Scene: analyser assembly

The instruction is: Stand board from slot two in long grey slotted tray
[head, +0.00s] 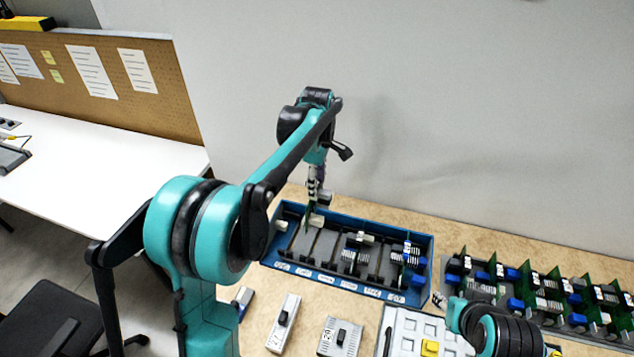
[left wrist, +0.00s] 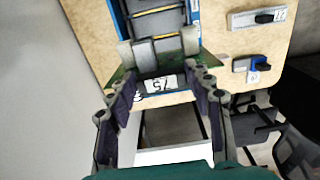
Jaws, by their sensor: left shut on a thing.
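My left gripper (head: 314,190) is shut on a green board (head: 308,218) at the left end of the blue tray (head: 366,223). In the left wrist view, the board (left wrist: 125,74) lies between the fingertips (left wrist: 163,88), with grey blocks and a white label on it. I cannot tell whether its lower edge sits in a slot or is just above it. Other boards with black and blue parts stand in the right half of the blue tray. The long grey slotted tray (head: 449,267) at the right holds several upright green boards.
Two grey modules (head: 284,322) (head: 340,337) and a small blue-and-grey part (head: 243,298) lie in front of the blue tray. A pale fixture (head: 405,328) stands at the front right. My right arm shows at the lower right. A wall is close behind the table.

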